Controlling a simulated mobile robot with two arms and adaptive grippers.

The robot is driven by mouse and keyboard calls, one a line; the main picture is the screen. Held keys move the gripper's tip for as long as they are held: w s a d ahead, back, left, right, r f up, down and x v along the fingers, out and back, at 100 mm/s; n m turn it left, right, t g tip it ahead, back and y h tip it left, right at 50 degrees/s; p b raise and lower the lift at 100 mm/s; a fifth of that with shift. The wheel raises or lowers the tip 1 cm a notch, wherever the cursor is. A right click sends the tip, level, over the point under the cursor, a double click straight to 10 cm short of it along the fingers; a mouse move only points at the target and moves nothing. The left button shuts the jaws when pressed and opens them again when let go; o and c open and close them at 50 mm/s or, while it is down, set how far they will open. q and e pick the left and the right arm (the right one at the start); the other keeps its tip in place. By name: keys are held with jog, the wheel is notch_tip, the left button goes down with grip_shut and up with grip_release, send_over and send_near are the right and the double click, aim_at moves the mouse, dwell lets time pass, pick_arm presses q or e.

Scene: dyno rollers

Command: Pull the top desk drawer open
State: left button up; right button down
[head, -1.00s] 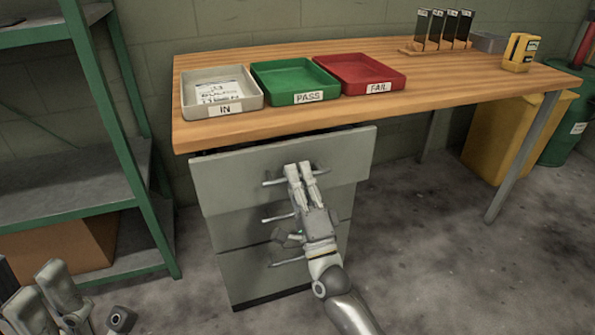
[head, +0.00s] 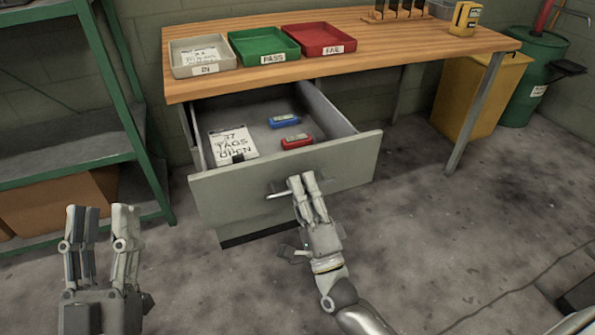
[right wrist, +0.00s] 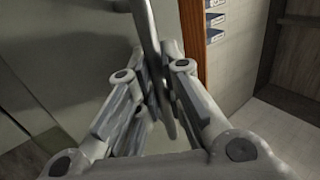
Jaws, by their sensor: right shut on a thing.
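The top desk drawer (head: 232,200) stands well out from under the desk top, its inside in view. My right gripper (head: 303,182) is shut on the drawer's bar handle (head: 277,191) at the middle of the front panel. The handle also shows between the fingers in the right wrist view (right wrist: 150,50). My left gripper (head: 100,215) is raised at the lower left, fingers apart and empty, away from the desk.
The wooden desk top (head: 360,50) carries the IN tray (head: 203,71), the green PASS tray (head: 264,59) and the red FAIL tray (head: 320,51). A green shelf rack (head: 130,110) stands at the left. Open floor lies to the right of the drawer.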

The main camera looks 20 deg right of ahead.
pick_arm(q)
notch_tip(320, 180, down, 8)
jog(key=w+g+y+p, duration=0.1)
jog(key=w+g, duration=0.1)
jog(key=g, duration=0.3)
jog(key=shift+w+r+y, duration=0.15)
jog(key=shift+w+y, duration=0.05)
jog(key=shift+y, duration=0.2)
pick_arm(e)
jog(key=s, duration=0.7)
pick_arm(q)
jog(key=shift+a, duration=0.1)
pick_arm(e)
jog(key=shift+d, duration=0.1)
jog(key=c, duration=1.8)
grip_release()
jog(key=shift+w, duration=0.1)
jog(key=v, duration=1.2)
